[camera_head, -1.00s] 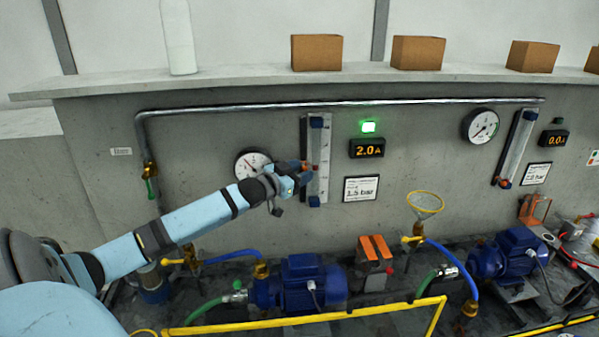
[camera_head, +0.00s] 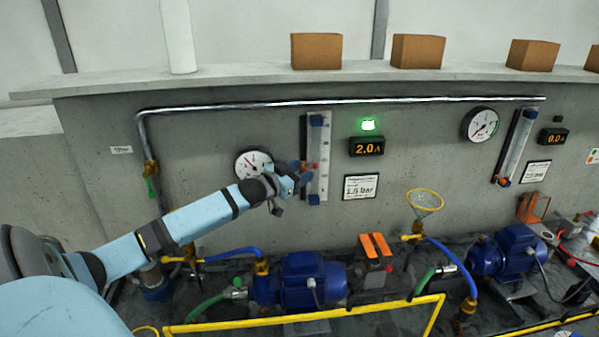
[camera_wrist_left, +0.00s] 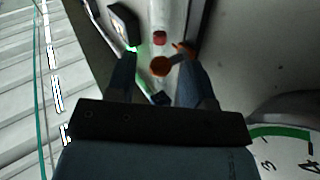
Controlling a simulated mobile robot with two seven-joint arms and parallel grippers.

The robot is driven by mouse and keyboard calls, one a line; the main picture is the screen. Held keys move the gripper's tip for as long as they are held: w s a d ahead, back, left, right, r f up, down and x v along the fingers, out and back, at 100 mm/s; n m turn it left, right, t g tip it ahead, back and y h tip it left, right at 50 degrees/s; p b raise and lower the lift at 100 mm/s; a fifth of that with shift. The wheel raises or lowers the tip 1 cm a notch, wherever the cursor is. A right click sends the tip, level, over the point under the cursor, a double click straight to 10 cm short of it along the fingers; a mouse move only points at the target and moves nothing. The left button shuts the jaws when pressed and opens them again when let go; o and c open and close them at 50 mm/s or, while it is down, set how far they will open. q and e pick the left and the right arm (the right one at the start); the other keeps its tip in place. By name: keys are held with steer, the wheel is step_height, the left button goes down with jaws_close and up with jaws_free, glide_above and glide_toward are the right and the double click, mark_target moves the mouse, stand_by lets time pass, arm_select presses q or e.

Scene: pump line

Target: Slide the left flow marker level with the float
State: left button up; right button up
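The left flow meter (camera_head: 323,140) is a pale upright tube panel with blue end blocks and a dark rail on its left, on the grey wall. My left gripper (camera_head: 305,173) is at its lower half and covers part of it. In the wrist view, my open left fingers (camera_wrist_left: 159,80) stand on either side of the orange flow marker (camera_wrist_left: 161,66), with a gap beside its round head. The right finger is close to its stem; contact is unclear. The red float (camera_wrist_left: 159,38) lies a short way beyond the marker, apart from it. My right gripper is out of view.
A round gauge (camera_head: 252,165) sits close to my left wrist. A 2.0 A display (camera_head: 367,147) and a white sign (camera_head: 360,187) are right of the meter. Pumps (camera_head: 312,280) and hoses stand below. A second flow meter (camera_head: 514,147) is at the right.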

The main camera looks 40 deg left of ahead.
arm_select(q)
steer(key=shift+s, duration=0.1)
steer(key=s+a+b, duration=0.1)
steer(key=s, duration=1.2)
steer(key=shift+s+b, duration=0.3)
steer(key=shift+b, duration=0.1)
steer(key=shift+a, duration=0.1)
